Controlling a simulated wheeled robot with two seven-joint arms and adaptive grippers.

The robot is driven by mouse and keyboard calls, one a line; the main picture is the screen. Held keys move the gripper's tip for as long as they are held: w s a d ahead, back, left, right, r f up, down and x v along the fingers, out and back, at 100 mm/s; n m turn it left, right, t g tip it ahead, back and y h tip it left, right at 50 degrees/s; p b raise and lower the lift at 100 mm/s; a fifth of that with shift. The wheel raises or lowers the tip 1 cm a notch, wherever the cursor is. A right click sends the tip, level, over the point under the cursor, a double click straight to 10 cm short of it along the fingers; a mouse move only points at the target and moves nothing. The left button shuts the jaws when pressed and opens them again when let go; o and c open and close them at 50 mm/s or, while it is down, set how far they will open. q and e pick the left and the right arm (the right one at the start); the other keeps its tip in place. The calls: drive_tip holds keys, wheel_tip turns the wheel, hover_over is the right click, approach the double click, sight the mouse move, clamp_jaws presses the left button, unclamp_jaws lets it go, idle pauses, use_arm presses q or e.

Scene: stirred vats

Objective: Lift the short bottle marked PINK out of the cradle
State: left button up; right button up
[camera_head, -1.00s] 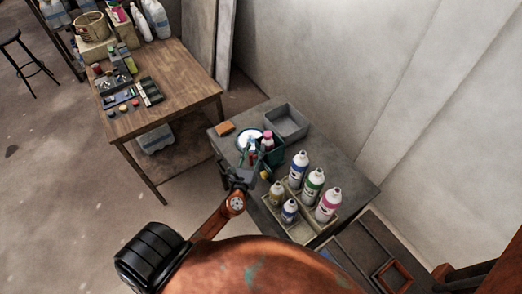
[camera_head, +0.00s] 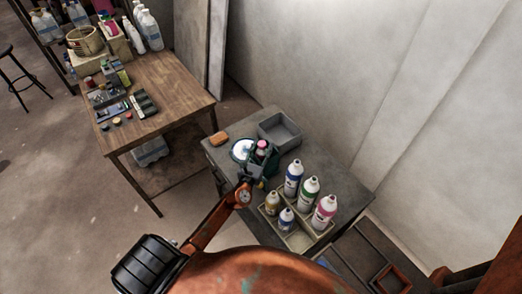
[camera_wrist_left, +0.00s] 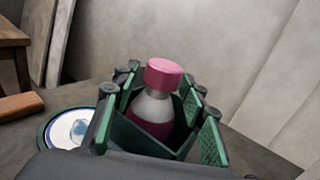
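The short bottle (camera_wrist_left: 154,106) has a pink cap, a pale shoulder and a dark pink body in the left wrist view. No lettering is readable. In the head view its pink cap (camera_head: 262,145) shows just beyond my left gripper (camera_head: 258,164). My left gripper (camera_wrist_left: 160,104) is open, its green-padded fingers on either side of the bottle. A gap shows between the right-hand finger and the bottle; contact on the left side cannot be told. My right gripper is out of view.
A pale caddy (camera_head: 303,242) with several bottles stands in front right. The grey wall rises behind.

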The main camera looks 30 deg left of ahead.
use_arm(q)
clamp_jaws()
idle(0.4)
unclamp_jaws()
drive_tip(key=shift+s, duration=0.1)
drive_tip(key=shift+v, duration=3.9)
